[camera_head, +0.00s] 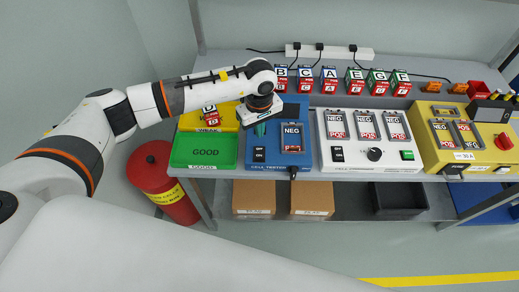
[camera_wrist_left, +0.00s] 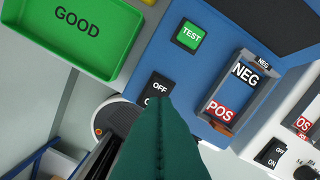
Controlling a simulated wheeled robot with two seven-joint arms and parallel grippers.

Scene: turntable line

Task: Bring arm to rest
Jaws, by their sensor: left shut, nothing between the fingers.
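My left arm reaches in from the left in the head view. Its gripper (camera_head: 260,129) points down over the left part of the blue cell tester (camera_head: 272,160). In the left wrist view, its green fingers (camera_wrist_left: 160,108) are shut with nothing between them, in front of the tester's OFF/ON switch (camera_wrist_left: 160,88). The green TEST button (camera_wrist_left: 189,35) and the empty NEG/POS slot (camera_wrist_left: 236,90) are to the right of the fingers. Contact with the tester cannot be told. My right gripper is not in view.
The green GOOD tray (camera_head: 205,166) is empty, left of the tester. A cell marked D (camera_head: 210,110) is in the yellow WEAK tray (camera_head: 190,120). The white charger (camera_head: 385,160) and a yellow device (camera_head: 425,140) stand right. Several lettered cells (camera_head: 330,80) line the back.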

